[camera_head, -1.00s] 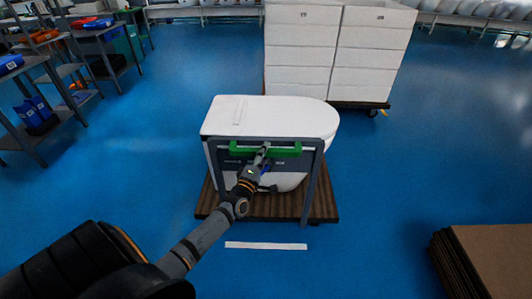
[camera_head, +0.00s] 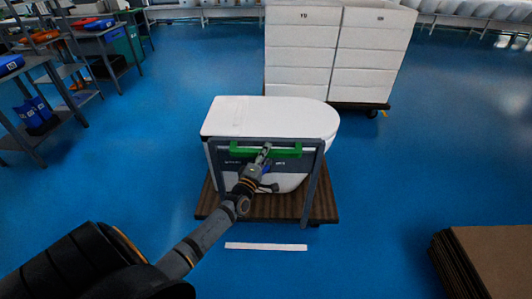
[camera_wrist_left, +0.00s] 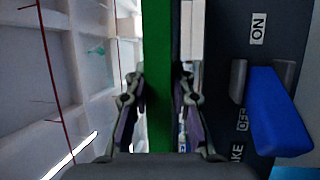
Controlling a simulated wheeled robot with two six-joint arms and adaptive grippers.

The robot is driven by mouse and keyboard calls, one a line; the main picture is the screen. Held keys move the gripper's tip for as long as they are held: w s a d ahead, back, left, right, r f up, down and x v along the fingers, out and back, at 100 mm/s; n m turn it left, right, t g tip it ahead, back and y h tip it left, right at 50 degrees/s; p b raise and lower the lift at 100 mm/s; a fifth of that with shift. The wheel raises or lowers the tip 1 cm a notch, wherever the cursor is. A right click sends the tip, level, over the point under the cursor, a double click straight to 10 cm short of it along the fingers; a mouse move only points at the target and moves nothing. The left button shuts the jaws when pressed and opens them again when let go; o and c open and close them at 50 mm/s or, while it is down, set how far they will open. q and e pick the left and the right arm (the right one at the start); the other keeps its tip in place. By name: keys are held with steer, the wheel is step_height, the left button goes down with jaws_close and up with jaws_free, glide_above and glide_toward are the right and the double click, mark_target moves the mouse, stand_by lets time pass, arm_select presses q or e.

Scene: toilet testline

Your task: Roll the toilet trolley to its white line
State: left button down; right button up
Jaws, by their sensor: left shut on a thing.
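The toilet trolley has a brown wooden deck (camera_head: 268,207), a grey push frame (camera_head: 312,185) and a green handle bar (camera_head: 238,150). A white toilet (camera_head: 265,115) sits on it. My left gripper (camera_head: 264,152) is shut on the green handle. In the left wrist view the green handle (camera_wrist_left: 159,110) runs between the two fingers of the left gripper (camera_wrist_left: 159,95). A blue brake lever (camera_wrist_left: 278,115) sits beside it on a dark panel marked ON and OFF. The white line (camera_head: 266,246) lies on the floor just in front of the trolley's near edge. My right gripper is out of view.
White stacked boxes (camera_head: 300,50) on a wheeled base stand behind the trolley. Flat brown cardboard (camera_head: 490,255) is stacked at the lower right. Shelves with bins (camera_head: 45,75) line the left. Blue floor is free on both sides of the trolley.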

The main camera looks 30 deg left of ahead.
arm_select(q)
steer(key=shift+w+a+b, duration=0.25)
steer(key=shift+w+b, duration=0.2)
steer(key=shift+b, duration=0.1)
steer(key=shift+w+a+r, duration=0.15)
steer(key=shift+w+a, duration=0.1)
steer(key=shift+w, duration=0.25)
steer(key=shift+w+a, duration=0.15)
steer(key=c, duration=1.7)
jaws_free()
steer(key=shift+f, duration=0.25)
steer(key=shift+c, duration=0.2)
steer(key=o, duration=0.6)
steer(key=shift+r, duration=0.1)
steer(key=v, duration=1.2)
steer(key=shift+a, duration=0.1)
